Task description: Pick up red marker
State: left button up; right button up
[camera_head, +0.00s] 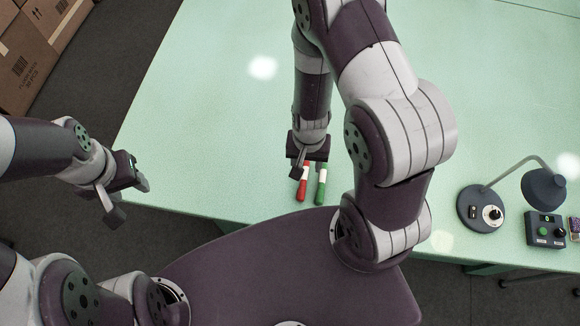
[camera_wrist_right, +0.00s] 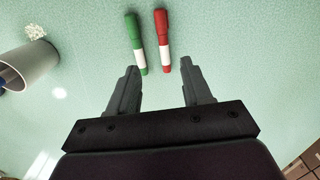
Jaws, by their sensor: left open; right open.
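The red marker (camera_head: 302,187) lies on the green table near its front edge, with a white band around its middle. In the right wrist view the red marker (camera_wrist_right: 163,42) is ahead of the fingers, toward the right finger's side. A green marker (camera_head: 320,187) lies beside it, a small gap apart; it also shows in the right wrist view (camera_wrist_right: 137,45). My right gripper (camera_head: 302,172) is open and empty, close to the red marker and partly covering its far end in the head view. My left gripper (camera_head: 128,205) is open and empty, off the table's left edge.
A desk lamp (camera_head: 480,208) and a dark control box (camera_head: 545,228) stand at the right. A grey cup (camera_wrist_right: 28,66) shows in the right wrist view. Cardboard boxes (camera_head: 25,65) stand at the far left.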

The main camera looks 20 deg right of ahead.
jog(key=b, duration=0.3)
send_over(304, 181)
jog(key=shift+m, duration=0.3)
jog(key=f, duration=0.5)
jog(key=shift+s+a+f, duration=0.15)
jog(key=shift+a+f, duration=0.1)
jog(key=shift+f, duration=0.1)
jog(key=f, duration=0.3)
jog(key=f+b, duration=0.1)
jog(key=f, duration=0.2)
jog(key=shift+w+d+f, duration=0.2)
jog(key=shift+f, duration=0.2)
grip_shut()
